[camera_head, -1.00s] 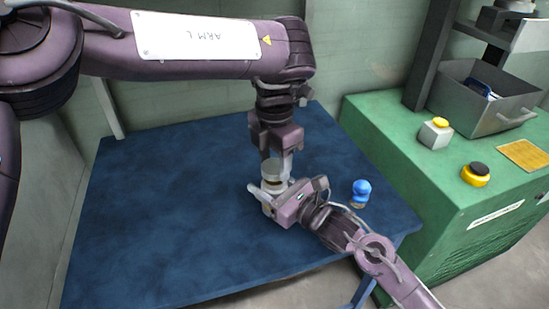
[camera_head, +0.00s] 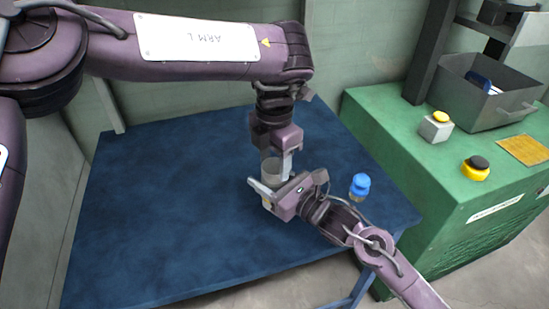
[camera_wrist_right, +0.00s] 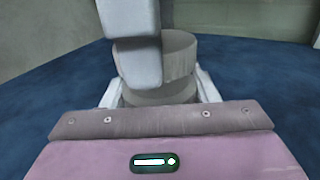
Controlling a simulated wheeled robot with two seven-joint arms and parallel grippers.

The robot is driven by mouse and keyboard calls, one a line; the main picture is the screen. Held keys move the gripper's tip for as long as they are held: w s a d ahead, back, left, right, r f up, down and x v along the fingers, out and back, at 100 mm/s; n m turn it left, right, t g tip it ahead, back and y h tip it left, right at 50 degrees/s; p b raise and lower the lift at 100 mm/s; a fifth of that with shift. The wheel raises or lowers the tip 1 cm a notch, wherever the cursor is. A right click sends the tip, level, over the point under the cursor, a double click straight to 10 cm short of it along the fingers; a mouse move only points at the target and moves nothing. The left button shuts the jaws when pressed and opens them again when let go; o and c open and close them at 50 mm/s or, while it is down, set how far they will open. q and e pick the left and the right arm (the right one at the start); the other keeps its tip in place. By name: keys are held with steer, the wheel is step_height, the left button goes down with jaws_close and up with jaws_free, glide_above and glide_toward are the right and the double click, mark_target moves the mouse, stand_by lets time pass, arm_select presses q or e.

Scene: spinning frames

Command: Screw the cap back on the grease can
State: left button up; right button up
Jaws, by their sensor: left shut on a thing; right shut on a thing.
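The cap is a wide grey cylinder (camera_head: 270,170) in the middle of the blue table, upright above the grease can. My left gripper (camera_head: 276,166) comes down from above and is shut on the cap. Its near finger covers part of the cap (camera_wrist_right: 180,55) in the right wrist view. The grease can (camera_wrist_right: 160,96) shows as a grey rounded top close under the cap. My right gripper (camera_head: 268,190) reaches in from the right, low down, and is shut on the can, with a finger on each side. Whether the threads are engaged is hidden.
A small blue-topped bottle (camera_head: 360,187) stands on the blue table (camera_head: 170,220), right of my right gripper. A green machine (camera_head: 420,180) with buttons and a grey bin (camera_head: 485,100) stands at the right. The table's left part is clear.

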arm_select(q)
steer(key=shift+f, duration=0.4)
steer(key=m, duration=2.2)
steer(key=shift+m, duration=0.4)
steer(key=o, duration=0.9)
steer(key=shift+o, duration=0.2)
